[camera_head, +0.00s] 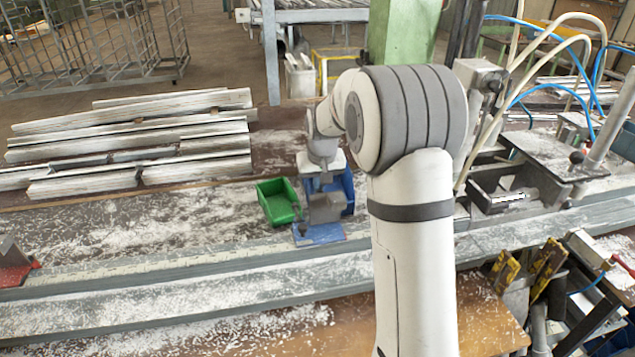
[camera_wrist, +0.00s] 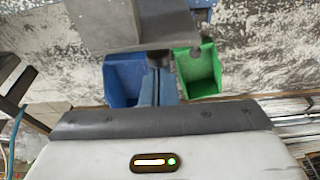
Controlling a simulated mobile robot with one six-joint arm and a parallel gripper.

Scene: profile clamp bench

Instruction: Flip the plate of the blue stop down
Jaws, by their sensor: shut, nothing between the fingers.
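The blue stop (camera_head: 319,235) sits on the long rail, its blue base low and flat. Its grey plate (camera_head: 327,208) stands raised above the base. In the wrist view the grey plate (camera_wrist: 130,28) is close and fills the top middle. My gripper (camera_head: 313,196) hangs just above and behind the stop, its fingers pointing down and partly hidden by the plate. In the wrist view my gripper (camera_wrist: 158,66) shows two blue-grey fingers together and empty, with tips by the plate's lower edge. I cannot tell whether they touch it.
A green bin (camera_head: 273,205) and a blue bin (camera_head: 347,188) stand close behind the stop. A red stop (camera_head: 14,277) is on the rail at far left. Metal profiles (camera_head: 130,125) lie behind left. A clamp fixture (camera_head: 550,160) with hoses stands right. Chips litter the rail.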

